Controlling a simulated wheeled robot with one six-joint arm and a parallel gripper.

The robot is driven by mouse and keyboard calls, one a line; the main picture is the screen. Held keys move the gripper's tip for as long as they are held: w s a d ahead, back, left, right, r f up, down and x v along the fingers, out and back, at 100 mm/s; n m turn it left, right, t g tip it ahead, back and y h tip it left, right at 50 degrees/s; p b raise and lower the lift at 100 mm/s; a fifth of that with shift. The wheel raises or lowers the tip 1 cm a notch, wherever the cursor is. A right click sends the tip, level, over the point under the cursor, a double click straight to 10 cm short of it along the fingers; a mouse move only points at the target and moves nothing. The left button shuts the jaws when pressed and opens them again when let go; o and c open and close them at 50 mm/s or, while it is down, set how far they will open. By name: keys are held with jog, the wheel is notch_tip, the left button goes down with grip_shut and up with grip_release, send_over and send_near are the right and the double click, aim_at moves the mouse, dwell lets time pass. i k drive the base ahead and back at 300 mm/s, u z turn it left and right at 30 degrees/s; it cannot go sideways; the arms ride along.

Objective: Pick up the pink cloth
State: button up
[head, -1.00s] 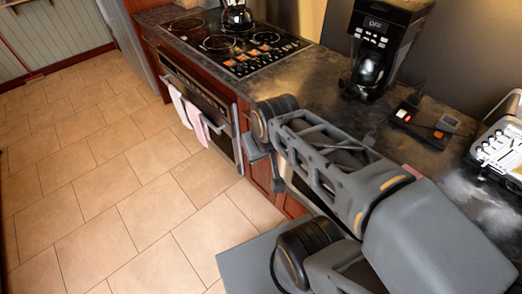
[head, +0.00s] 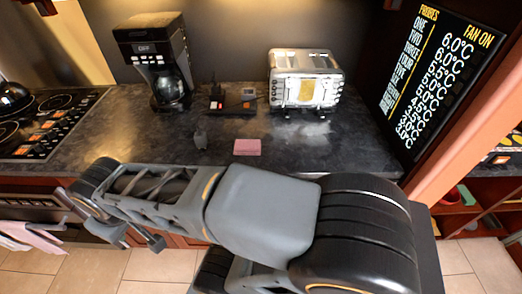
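A pink cloth (head: 42,238) hangs over the oven's front handle at the lower left in the head view, beside a white cloth (head: 12,234). A small flat pink piece (head: 247,147) also lies on the counter, behind my arm; I cannot tell whether it is cloth or a sponge. My arm stretches leftward across the front of the counter. Its far end, with my gripper (head: 112,231), is to the right of the hanging cloths and apart from them. The fingers are partly hidden and their opening is unclear.
The black hob (head: 45,122) is at the left. Floor tiles (head: 160,265) show below, and a shelf unit (head: 465,215) stands right.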

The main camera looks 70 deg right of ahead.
aim_at(243, 147)
jog(key=k, duration=0.75)
jog(key=u, duration=1)
jog(key=i, duration=1)
jog(key=z, duration=3.5)
jog(key=i, duration=0.5)
